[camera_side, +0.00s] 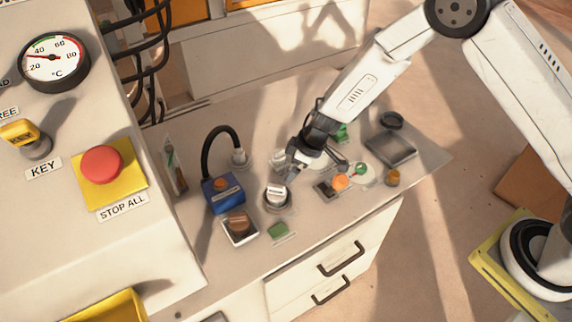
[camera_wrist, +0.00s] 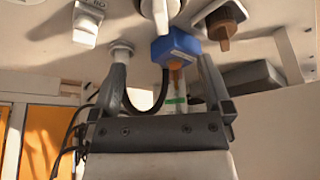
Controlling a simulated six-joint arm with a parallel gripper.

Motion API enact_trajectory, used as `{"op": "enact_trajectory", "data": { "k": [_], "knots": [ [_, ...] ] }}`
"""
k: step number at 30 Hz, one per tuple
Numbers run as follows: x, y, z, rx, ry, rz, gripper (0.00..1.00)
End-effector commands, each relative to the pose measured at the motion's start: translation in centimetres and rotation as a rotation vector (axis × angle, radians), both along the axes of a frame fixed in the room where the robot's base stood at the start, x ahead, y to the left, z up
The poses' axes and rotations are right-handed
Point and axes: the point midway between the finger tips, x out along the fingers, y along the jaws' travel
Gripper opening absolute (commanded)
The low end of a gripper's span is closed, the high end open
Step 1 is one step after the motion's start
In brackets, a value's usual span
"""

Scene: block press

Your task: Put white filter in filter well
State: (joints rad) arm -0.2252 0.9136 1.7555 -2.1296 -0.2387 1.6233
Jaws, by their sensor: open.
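The white filter (camera_side: 276,191), a round white piece with a raised grip, sits upright within a round grey-rimmed well (camera_side: 287,206) in the side view. How deep it sits cannot be told. A white grip at the top edge of the wrist view (camera_wrist: 160,10) looks like the same piece, cut off by the frame. My gripper (camera_side: 318,168) is above the table, to the right of the filter and apart from it. Its fingers are spread in the wrist view (camera_wrist: 163,82), with nothing held between them.
A blue box (camera_side: 222,194) with an orange top and black hose stands left of the filter. A brown-topped piece (camera_side: 238,222) sits on a square base in front. Another white piece (camera_side: 278,158) stands behind. Orange and green pieces and a grey plate (camera_side: 391,151) lie right.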

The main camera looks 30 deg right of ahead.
Motion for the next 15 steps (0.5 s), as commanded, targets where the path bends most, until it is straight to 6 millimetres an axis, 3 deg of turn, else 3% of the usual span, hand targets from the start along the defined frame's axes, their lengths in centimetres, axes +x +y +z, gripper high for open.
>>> {"op": "enact_trajectory", "data": {
  "k": [8, 15],
  "knots": [
    [0.4, -1.5, 2.9, 0.007, -0.063, -0.082, 1.00],
    [0.0, -4.7, 6.9, -0.013, -0.136, -0.218, 1.00]
  ]
}}
